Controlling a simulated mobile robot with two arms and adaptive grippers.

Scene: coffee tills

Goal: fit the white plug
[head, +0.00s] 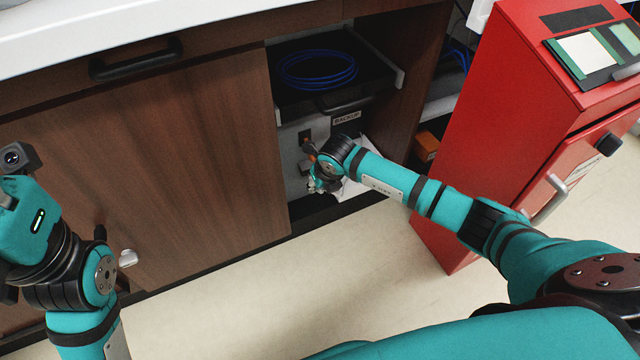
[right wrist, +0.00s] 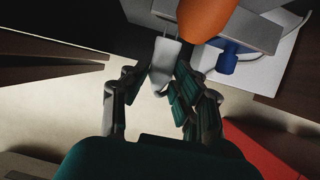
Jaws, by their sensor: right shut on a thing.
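The white plug (right wrist: 165,58) is between the fingers of my right gripper (right wrist: 157,76) in the right wrist view, and the gripper is shut on it. Its narrow end points up in that view, toward a grey surface. I cannot tell whether it touches anything there. In the head view my right gripper (head: 319,182) is low in the open cabinet, in front of a grey unit (head: 291,155) labelled BACKUP, with dark sockets on its face. The plug cannot be made out in that view. My left arm is at the left edge; its fingers are out of view.
An orange rounded thing (right wrist: 208,16) and a blue plug (right wrist: 228,62) are close to the white plug. A blue cable coil (head: 318,70) lies on a black shelf above the unit. A wooden door (head: 150,170) is left, a red cabinet (head: 500,120) right.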

